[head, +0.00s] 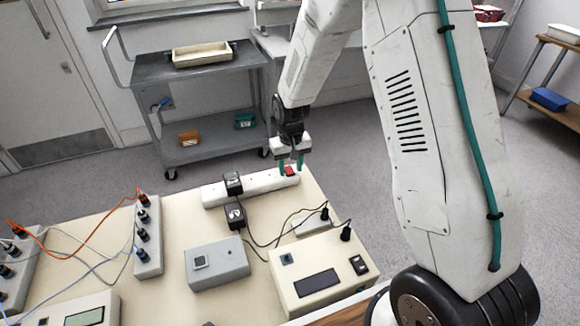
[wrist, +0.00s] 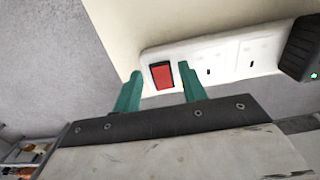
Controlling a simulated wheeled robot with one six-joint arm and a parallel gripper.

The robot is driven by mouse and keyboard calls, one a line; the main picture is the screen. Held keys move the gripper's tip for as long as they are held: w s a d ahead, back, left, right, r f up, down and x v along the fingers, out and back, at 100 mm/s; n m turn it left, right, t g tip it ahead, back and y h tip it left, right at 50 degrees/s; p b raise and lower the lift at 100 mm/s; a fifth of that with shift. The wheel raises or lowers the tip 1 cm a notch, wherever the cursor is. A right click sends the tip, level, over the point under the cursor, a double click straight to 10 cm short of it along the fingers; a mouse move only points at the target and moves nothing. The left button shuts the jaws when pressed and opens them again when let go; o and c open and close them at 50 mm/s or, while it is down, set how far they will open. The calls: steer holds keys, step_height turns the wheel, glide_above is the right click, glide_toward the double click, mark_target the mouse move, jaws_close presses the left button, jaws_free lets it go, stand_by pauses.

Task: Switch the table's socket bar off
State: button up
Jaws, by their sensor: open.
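The white socket bar (head: 252,187) lies along the back edge of the cream table. Its red rocker switch (head: 290,171) is at the right end, and a black plug (head: 233,183) sits in it farther left. In the wrist view the bar (wrist: 222,60) shows the red switch (wrist: 162,75), empty sockets and the black plug (wrist: 301,48) with a small green light. My gripper (head: 290,165) is over the switch end of the bar. In the wrist view its two green fingers (wrist: 160,88) are apart, one on each side of the switch, with nothing between them but the view of it.
On the cream table (head: 180,208) stand a black adapter (head: 235,215), a grey box (head: 217,263), a cream instrument (head: 320,272) with a dark display, and cabled terminal strips (head: 148,236) at left. A grey trolley (head: 205,105) stands behind the table.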

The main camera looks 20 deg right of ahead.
steer(key=shift+a+f, duration=0.1)
steer(key=shift+f, duration=0.05)
jaws_close()
steer(key=shift+w+g, duration=0.2)
steer(key=shift+g, duration=0.55)
steer(key=shift+w+g, duration=0.15)
steer(key=shift+g, duration=0.6)
jaws_free()
steer(key=shift+r, duration=0.2)
